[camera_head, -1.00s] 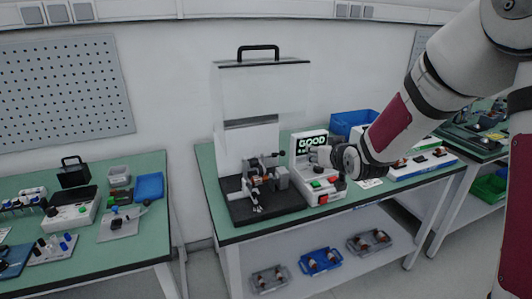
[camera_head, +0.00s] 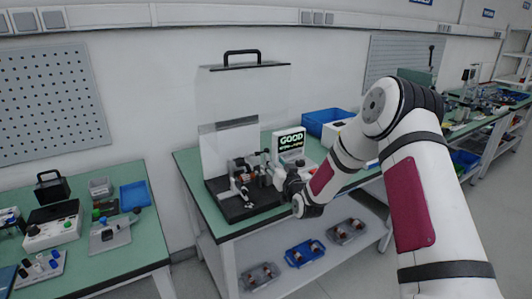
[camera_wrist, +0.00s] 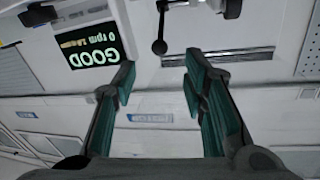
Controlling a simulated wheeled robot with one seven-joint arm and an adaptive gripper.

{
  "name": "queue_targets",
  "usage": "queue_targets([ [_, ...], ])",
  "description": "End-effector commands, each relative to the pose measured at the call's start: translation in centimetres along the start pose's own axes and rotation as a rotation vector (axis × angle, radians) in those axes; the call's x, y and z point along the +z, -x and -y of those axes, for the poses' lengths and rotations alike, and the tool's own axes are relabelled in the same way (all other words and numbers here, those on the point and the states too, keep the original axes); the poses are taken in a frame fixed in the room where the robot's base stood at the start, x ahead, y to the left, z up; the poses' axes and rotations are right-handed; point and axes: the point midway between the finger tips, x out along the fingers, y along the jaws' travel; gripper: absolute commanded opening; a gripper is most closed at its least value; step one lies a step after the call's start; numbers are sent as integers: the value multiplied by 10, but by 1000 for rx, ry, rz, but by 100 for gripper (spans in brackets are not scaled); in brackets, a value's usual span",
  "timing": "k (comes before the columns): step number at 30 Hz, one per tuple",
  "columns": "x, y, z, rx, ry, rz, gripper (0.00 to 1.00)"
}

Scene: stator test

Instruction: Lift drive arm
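The test rig (camera_head: 243,188) stands on a black base on the middle green table, with a clear cover raised behind it. In the wrist view a short lever with a black ball knob (camera_wrist: 159,46), which looks like the drive arm, hangs from a white part. My gripper (camera_wrist: 160,72) is open and empty, its two green-padded fingers on either side of the knob's line, with the knob just beyond the fingertips. In the head view my arm reaches the rig's right side, and its wrist hides the fingertips.
A tester screen (camera_head: 290,141) behind my gripper reads GOOD; it also shows upside down in the wrist view (camera_wrist: 86,46). A blue bin (camera_head: 325,121) stands at the back right. Stator trays (camera_head: 305,254) lie on the lower shelf. Another green table (camera_head: 150,215) stands left.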

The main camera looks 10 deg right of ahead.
Motion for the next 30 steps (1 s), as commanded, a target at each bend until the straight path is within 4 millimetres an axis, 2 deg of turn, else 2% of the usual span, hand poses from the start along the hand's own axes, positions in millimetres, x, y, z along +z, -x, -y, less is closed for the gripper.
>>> queue_targets([
  [3,0,-25,0,1,0,-2,39],
  [9,1,-61,0,0,-1,-1,39],
  [15,0,-84,0,0,0,0,39],
  [20,1,-92,0,0,0,1,39],
  [28,0,-92,0,0,0,2,39],
  [29,0,-92,0,0,0,2,35],
  [30,0,-92,0,0,0,2,26],
])
